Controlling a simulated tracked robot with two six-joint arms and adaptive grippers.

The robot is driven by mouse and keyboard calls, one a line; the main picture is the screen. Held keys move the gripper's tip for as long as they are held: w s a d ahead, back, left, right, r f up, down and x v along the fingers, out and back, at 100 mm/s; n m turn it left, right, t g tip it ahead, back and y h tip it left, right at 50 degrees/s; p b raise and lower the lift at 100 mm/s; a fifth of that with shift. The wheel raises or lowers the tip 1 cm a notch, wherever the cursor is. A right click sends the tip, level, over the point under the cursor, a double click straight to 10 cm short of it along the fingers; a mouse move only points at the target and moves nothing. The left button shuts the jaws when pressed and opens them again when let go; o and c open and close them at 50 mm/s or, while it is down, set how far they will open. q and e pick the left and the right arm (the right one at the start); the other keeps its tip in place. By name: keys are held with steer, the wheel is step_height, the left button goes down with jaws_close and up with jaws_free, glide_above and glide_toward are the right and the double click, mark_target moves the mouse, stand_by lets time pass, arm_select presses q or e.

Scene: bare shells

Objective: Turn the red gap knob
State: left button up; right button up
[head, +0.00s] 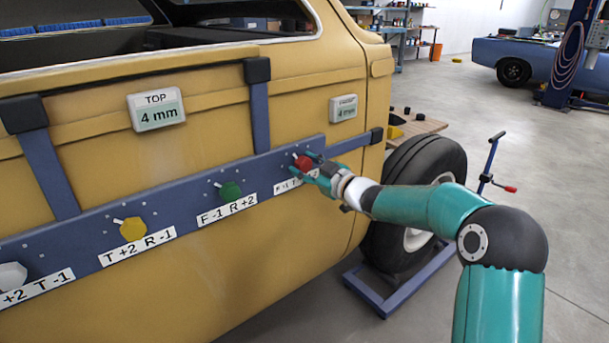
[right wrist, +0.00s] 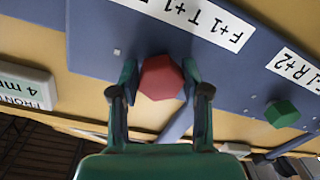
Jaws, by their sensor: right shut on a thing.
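The red knob (head: 303,163) sits at the right end of the blue bar on the yellow car body. In the right wrist view the red knob (right wrist: 161,78) is between the two fingers of my right gripper (right wrist: 160,86). My right gripper (head: 318,170) is shut on it, coming from the right in the head view. A white label by the knob, partly hidden by the gripper in the head view, starts "F+1 T+1" in the right wrist view (right wrist: 195,15). My left gripper is not in view.
On the blue bar (head: 165,207) are a green knob (head: 230,191), a yellow knob (head: 133,229) and a white knob (head: 12,276). A display (head: 156,109) reads "TOP 4 mm"; a second display (head: 343,107) also reads 4 mm. A wheel (head: 410,190) stands behind my right arm.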

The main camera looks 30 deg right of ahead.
steer(key=shift+n+b, duration=0.55)
steer(key=shift+n, duration=0.55)
steer(key=shift+a, duration=0.1)
steer(key=o, duration=1.1)
steer(key=shift+o, duration=0.2)
steer(key=shift+s, duration=0.1)
steer(key=shift+s, duration=0.35)
steer(key=s+d, duration=0.1)
steer(key=s, duration=1)
steer(key=shift+d+r, duration=0.15)
steer(key=shift+d, duration=0.1)
